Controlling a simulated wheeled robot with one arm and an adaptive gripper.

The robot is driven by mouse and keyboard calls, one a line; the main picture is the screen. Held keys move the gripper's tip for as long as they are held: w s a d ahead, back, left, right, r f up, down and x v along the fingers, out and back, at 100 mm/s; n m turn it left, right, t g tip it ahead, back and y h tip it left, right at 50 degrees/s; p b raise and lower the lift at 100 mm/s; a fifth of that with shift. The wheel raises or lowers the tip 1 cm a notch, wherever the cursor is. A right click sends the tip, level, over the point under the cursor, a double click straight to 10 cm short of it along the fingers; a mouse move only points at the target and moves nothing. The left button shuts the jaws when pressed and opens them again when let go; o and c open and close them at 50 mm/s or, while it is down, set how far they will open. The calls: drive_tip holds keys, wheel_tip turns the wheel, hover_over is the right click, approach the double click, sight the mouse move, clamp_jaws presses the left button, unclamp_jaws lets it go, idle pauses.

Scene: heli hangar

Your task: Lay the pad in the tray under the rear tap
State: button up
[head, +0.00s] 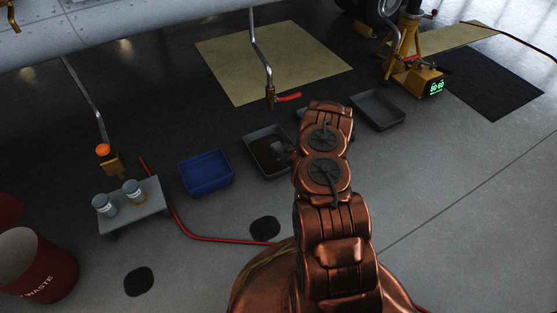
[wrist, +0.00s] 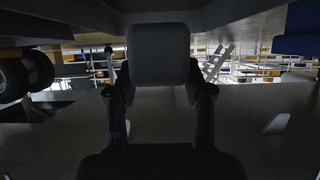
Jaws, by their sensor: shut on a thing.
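In the wrist view my gripper (wrist: 160,95) has its two dark fingers on either side of a smooth grey block (wrist: 158,50), which looks like the pad held between them. In the head view my copper arm hides most of the gripper. A grey tray (head: 249,146) with a dark bottom lies left of my arm, below the middle tap (head: 270,97) with a red lever. Another grey tray (head: 378,110) lies to the right, near a yellow stand. A third tap (head: 111,163) hangs at the left. I cannot tell which is the rear tap.
A blue bin (head: 206,173) stands left of the grey tray. A small table (head: 140,210) holds two jars. A red waste drum (head: 35,265) is at the lower left. A red hose (head: 205,238) crosses the floor. The yellow stand (head: 412,50) is at the upper right.

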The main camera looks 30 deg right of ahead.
drive_tip(key=shift+f+b, duration=1)
drive_tip(key=shift+f, duration=1.8)
drive_tip(key=shift+f, duration=0.1)
drive_tip(key=o, duration=1)
